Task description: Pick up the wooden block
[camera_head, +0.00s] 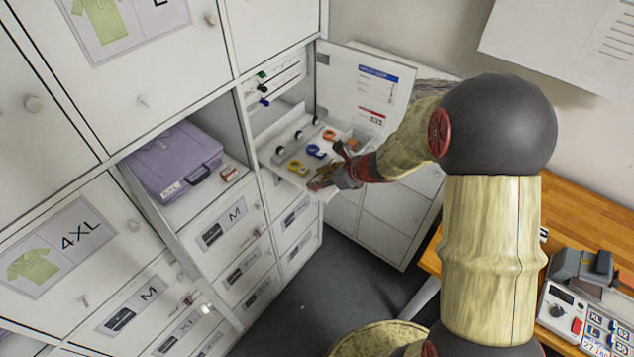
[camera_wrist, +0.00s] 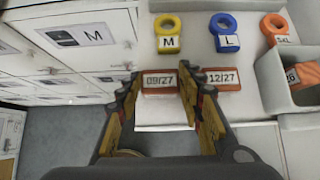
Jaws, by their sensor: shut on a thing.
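A reddish-brown wooden block (camera_wrist: 160,80) with a white label reading 09/27 lies at the front edge of the white shelf in the wrist view. My gripper (camera_wrist: 158,88) has one finger on each side of it and is shut on it. The block appears to be still at shelf level. In the head view my gripper (camera_head: 333,167) reaches into the open cabinet, and its fingers hide the block. A second similar block (camera_wrist: 222,77), labelled 12/27, lies just right of my right finger. Another small labelled block (camera_head: 229,173) sits in the cubby beside the purple case.
Yellow M (camera_wrist: 169,33), blue L (camera_wrist: 225,32) and orange (camera_wrist: 274,28) ring tags lie behind the blocks. A grey bin (camera_wrist: 262,80) stands at the right. The open cabinet door (camera_head: 365,85) is close behind my arm.

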